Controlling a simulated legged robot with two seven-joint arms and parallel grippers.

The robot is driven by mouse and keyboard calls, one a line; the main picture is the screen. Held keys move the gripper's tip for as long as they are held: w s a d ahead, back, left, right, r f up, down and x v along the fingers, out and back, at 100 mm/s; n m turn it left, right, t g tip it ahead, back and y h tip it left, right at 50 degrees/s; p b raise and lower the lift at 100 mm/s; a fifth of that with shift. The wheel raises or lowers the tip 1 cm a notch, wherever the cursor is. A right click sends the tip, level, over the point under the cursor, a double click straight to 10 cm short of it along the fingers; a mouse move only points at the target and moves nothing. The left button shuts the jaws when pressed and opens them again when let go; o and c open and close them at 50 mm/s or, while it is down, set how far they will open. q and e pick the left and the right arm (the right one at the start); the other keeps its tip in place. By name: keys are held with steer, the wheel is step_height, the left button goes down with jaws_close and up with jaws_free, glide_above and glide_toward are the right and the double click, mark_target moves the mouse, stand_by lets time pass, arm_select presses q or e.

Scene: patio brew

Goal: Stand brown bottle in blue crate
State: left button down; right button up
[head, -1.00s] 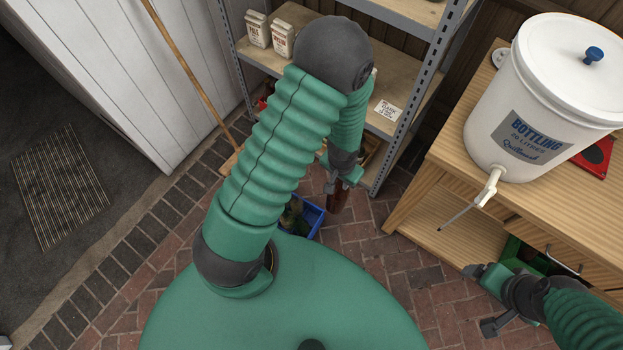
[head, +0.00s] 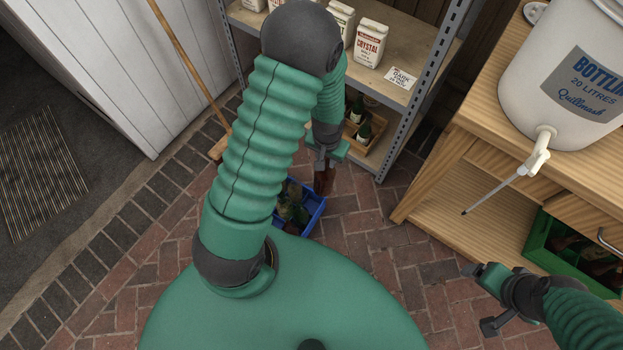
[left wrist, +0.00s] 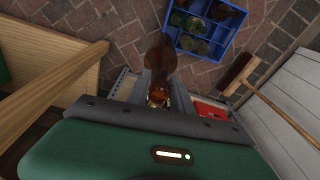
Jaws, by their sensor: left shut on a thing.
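A brown bottle (head: 324,183) hangs from my left gripper (head: 324,162), which is shut on it. In the left wrist view the bottle (left wrist: 159,58) points away from the jaws, beside the blue crate. The blue crate (head: 312,219) stands on the brick floor, partly hidden by my left arm. The left wrist view shows its compartments (left wrist: 214,18), several of them with dark green bottles in. The bottle appears to be outside the crate, at its shelf side; its height above the floor is hard to tell. My right gripper (head: 486,298) is open and empty.
A metal shelf (head: 412,125) with packets and a wooden box of bottles (head: 371,138) stands close behind the bottle. A broom (head: 190,68) leans at left. At right a wooden bench (head: 447,165) bears a white bucket (head: 560,90); a green crate (head: 538,243) sits below. Bricks between are clear.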

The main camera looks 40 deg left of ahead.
arm_select(q)
steer(key=a+f+n+b, duration=0.1)
steer(key=a+f+b, duration=0.2)
steer(key=f+b, duration=1.2)
steer(key=a+f+n+b, duration=0.1)
steer(key=a+f+b, duration=0.2)
steer(key=f+b, duration=1.2)
step_height(320, 180, down, 6)
steer(key=shift+w+a+r, duration=0.25)
steer(key=shift+a, duration=0.05)
steer(key=c, duration=1.1)
jaws_free()
steer(key=shift+c, duration=0.2)
